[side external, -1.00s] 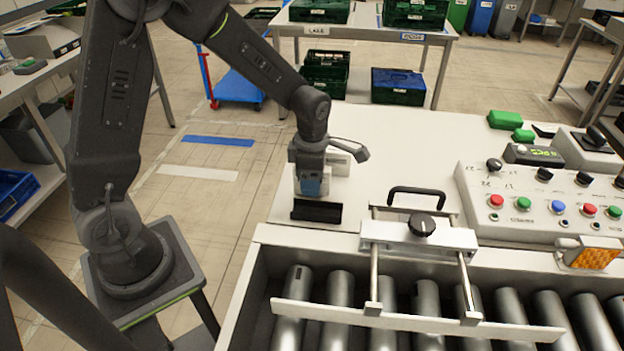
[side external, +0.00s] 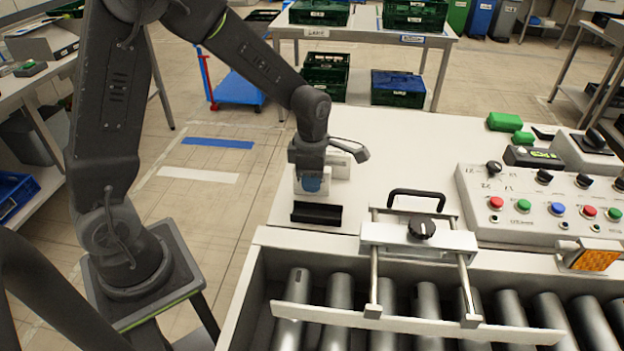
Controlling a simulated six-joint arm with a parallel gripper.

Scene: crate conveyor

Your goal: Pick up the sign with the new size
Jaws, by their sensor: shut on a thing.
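My gripper (side external: 313,170) is shut on a small white sign (side external: 299,187) with a blue mark, above the table at the left of the control panel. Most of the sign's upper part is hidden by the gripper, and its print is too small to read. A black sign holder (side external: 316,214) lies on the table just below and in front of the sign. Another white piece (side external: 340,166) shows just behind the gripper; what is on it cannot be read.
A roller conveyor (side external: 340,300) runs along the front, with a metal frame and black handle (side external: 416,193) over its edge. A button panel (side external: 545,208) stands to the right. The white table (side external: 420,140) is clear behind the handle.

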